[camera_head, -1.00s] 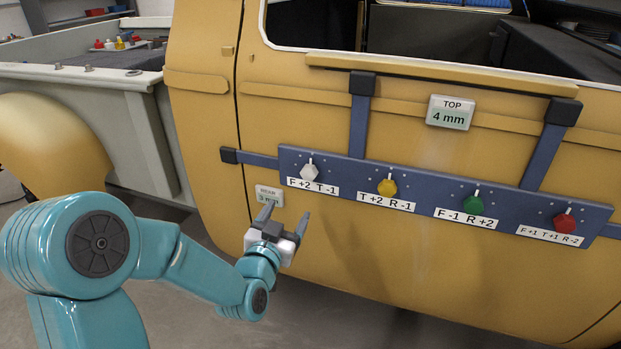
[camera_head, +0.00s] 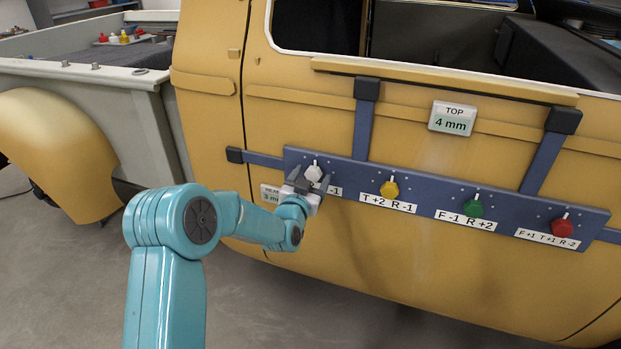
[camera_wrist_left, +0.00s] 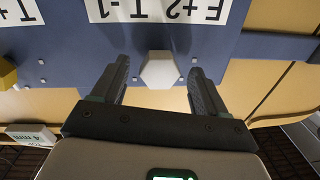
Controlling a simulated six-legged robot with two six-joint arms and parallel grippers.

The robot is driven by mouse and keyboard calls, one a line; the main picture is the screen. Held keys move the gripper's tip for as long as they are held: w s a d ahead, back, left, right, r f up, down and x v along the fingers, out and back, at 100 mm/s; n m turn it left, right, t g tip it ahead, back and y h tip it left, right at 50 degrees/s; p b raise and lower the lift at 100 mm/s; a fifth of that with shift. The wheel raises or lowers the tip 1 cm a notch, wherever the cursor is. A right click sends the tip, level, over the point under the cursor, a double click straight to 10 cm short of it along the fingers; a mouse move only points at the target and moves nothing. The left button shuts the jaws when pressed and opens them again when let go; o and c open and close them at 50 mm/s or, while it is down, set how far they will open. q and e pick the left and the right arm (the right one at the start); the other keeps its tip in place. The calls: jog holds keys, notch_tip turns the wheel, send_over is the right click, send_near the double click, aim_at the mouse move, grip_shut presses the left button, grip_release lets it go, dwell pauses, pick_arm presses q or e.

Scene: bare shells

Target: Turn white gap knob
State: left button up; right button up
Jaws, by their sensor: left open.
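The white knob (camera_head: 313,173) sits at the left end of the blue bar (camera_head: 430,190) on the yellow door, above the label with F+2 T-1. My left gripper (camera_head: 309,182) is open in front of it, its fingers reaching up toward both sides of the knob. In the left wrist view the white hexagonal knob (camera_wrist_left: 160,70) lies between the tips of the open fingers (camera_wrist_left: 157,80), with a gap on each side. The gripper partly hides the knob's label in the head view. My right gripper is not in view.
Yellow (camera_head: 389,189), green (camera_head: 473,207) and red (camera_head: 561,227) knobs sit further right along the bar. A TOP display (camera_head: 452,118) reads 4 mm. Another display (camera_head: 271,194) by my gripper is partly hidden. Open floor lies below the door.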

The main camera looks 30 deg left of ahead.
pick_arm(q)
jog(key=c, duration=1.1)
jog(key=shift+o, duration=0.3)
jog(key=shift+f+n+b, duration=0.25)
jog(key=shift+n+b, duration=0.05)
jog(key=shift+b, duration=0.45)
jog(key=n+b, duration=0.5)
jog(key=b, duration=0.4)
jog(key=shift+n, duration=0.3)
jog(key=shift+r+n+b, duration=0.25)
jog(key=shift+n+b, duration=1.05)
jog(key=shift+b, duration=0.35)
jog(key=o, duration=1)
jog(key=shift+o, duration=0.2)
